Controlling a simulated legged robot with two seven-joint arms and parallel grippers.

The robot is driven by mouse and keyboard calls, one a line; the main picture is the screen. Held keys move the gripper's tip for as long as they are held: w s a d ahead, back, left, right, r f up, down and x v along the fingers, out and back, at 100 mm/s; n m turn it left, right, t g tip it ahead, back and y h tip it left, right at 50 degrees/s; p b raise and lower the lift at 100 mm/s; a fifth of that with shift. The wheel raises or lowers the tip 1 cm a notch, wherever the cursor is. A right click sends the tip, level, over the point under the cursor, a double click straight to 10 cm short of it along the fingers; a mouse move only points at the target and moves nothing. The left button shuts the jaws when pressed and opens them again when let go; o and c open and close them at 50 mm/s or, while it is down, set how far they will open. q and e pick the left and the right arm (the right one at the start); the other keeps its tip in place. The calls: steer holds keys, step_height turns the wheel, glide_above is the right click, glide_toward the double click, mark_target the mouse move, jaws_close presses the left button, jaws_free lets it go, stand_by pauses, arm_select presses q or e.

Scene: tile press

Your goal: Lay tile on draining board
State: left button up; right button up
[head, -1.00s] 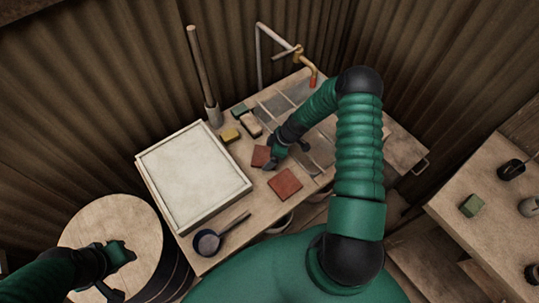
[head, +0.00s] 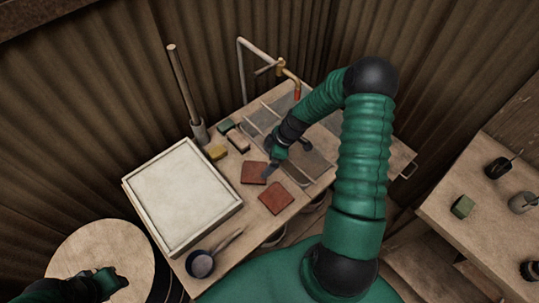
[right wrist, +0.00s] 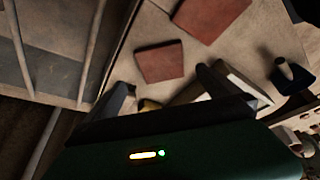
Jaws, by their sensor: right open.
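Two flat reddish-brown square tiles lie on the wooden bench: one farther back (head: 253,172) and one nearer (head: 276,198). They also show in the right wrist view, one (right wrist: 160,62) between the lines of my fingers and one (right wrist: 214,14) beyond it. My right gripper (head: 267,173) is open and empty, close to the right edge of the farther tile. The grey draining board with pale rails (head: 312,160) lies right of the tiles, partly hidden by my right arm. My left gripper (head: 118,282) is over the round drum top; its jaws are unclear.
A large white framed tray (head: 183,197) fills the bench's left. A dark pan (head: 201,264) sits at the front edge. Small yellow (head: 216,151), pale and green blocks lie behind the tiles. A tap (head: 282,68) stands at the back. A side table (head: 481,222) holds small items.

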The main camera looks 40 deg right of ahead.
steer(key=s+a+r+m+h, duration=0.1)
steer(key=s+a+r+m, duration=0.3)
steer(key=a+r, duration=0.4)
steer(key=s+a+r+m+h, duration=0.2)
steer(key=s+a+r+m, duration=0.3)
steer(key=s+a+r, duration=0.2)
steer(key=shift+a+r+g, duration=0.3)
steer(key=shift+a+r, duration=0.2)
steer(key=shift+a, duration=0.65)
steer(key=shift+d, duration=0.25)
